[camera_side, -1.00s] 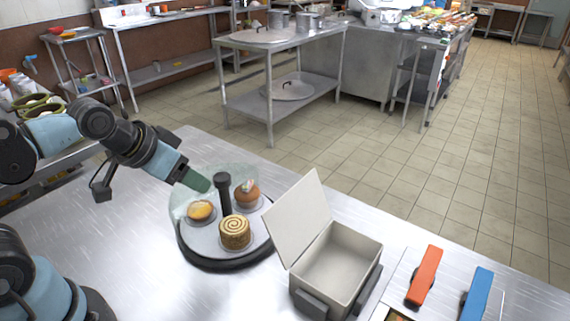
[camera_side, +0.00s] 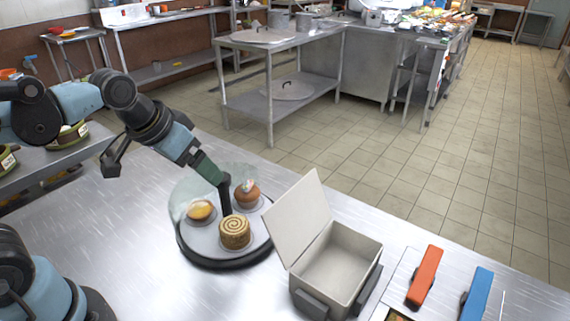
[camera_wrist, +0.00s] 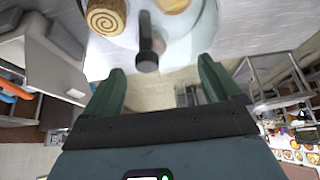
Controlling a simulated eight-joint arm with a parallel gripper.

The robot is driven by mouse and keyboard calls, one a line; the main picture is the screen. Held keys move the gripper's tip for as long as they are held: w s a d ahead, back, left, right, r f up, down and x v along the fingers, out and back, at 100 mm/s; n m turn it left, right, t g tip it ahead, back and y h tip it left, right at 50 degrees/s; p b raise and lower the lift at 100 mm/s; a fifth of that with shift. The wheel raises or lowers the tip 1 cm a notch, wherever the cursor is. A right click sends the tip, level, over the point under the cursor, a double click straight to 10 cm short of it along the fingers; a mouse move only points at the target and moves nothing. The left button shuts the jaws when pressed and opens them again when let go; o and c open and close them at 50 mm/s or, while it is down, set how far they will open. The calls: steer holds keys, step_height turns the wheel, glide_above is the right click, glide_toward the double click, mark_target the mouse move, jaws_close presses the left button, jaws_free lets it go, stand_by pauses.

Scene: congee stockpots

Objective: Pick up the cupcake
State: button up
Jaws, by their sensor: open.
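A round dark-rimmed stand (camera_side: 217,263) holds three pastries around a black upright post (camera_side: 224,197). A brown cupcake-like pastry with a white topping (camera_side: 247,195) sits at the back right. A golden-topped pastry (camera_side: 201,211) sits at the left and a spiral roll (camera_side: 235,232) in front. My gripper (camera_side: 214,179) is above the stand at the post's top, left of the white-topped pastry. In the wrist view, my gripper's green fingers (camera_wrist: 163,72) are apart, with the post (camera_wrist: 147,50) showing between them and nothing held. The spiral roll (camera_wrist: 105,17) also shows there; the white-topped pastry is not clearly visible.
A clear curved cover (camera_side: 180,194) stands around the stand's back left. An open pale box (camera_side: 336,270) with its lid raised is just right of the stand. Orange (camera_side: 424,276) and blue (camera_side: 476,294) handled items lie farther right.

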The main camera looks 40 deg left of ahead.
mark_target(246, 183)
steer(key=w, duration=0.1)
steer(key=w+r+g, duration=0.1)
steer(key=w, duration=0.1)
steer(key=w+d+g, duration=0.1)
steer(key=shift+w+r, duration=0.2)
steer(key=shift+r, duration=0.15)
steer(key=w+d+f+g, duration=0.1)
steer(key=w+g, duration=0.3)
steer(key=w, duration=0.2)
step_height(246, 183, down, 7)
steer(key=shift+w+d+f, duration=0.1)
steer(key=shift+w+d, duration=0.05)
steer(key=shift+s+f, duration=0.2)
steer(key=shift+f, duration=2.45)
steer(key=c, duration=1.1)
